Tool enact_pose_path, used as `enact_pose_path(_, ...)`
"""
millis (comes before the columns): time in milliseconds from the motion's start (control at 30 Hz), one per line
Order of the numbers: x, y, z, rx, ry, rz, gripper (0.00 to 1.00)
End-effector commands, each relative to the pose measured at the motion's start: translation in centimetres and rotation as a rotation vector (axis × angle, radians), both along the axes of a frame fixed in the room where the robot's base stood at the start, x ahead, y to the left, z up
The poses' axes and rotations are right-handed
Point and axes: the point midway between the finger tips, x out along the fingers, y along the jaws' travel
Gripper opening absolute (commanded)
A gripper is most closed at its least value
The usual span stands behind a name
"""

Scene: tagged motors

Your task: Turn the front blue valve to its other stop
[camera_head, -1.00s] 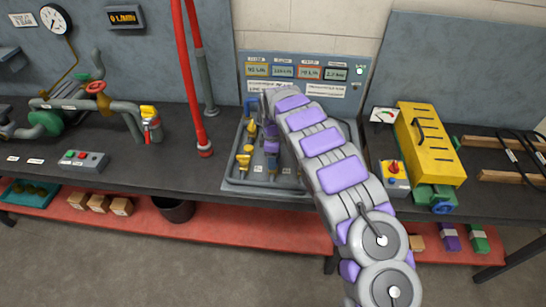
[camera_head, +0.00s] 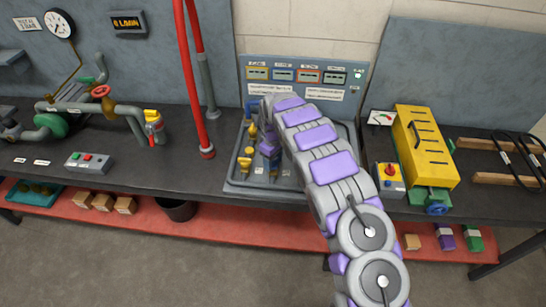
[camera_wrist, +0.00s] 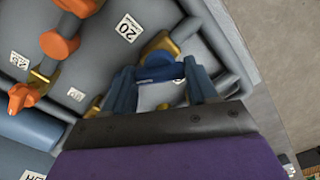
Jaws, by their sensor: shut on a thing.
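The front blue valve's handle (camera_wrist: 160,73) shows in the wrist view, a short blue bar on a brass body and grey pipe. My gripper (camera_wrist: 160,86) has its blue fingers on either side of this handle and is shut on it. In the head view my gripper (camera_head: 268,152) is low over the valve panel (camera_head: 235,184), beside the yellow valves (camera_head: 245,161). There my arm and gripper hide most of the held valve, so its exact angle is unclear. Another blue valve (camera_head: 252,107) stands at the back left of the panel.
A display board (camera_head: 300,78) stands behind the panel. Red pipes (camera_head: 192,90) rise at left; a yellow box (camera_head: 426,145) stands at right.

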Motion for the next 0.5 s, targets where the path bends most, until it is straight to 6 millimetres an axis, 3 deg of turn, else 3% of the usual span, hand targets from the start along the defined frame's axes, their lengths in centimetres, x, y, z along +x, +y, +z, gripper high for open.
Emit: enact_pose_path(500,0.03,0.08,0.29,0.000,-0.004,-0.490,0.27)
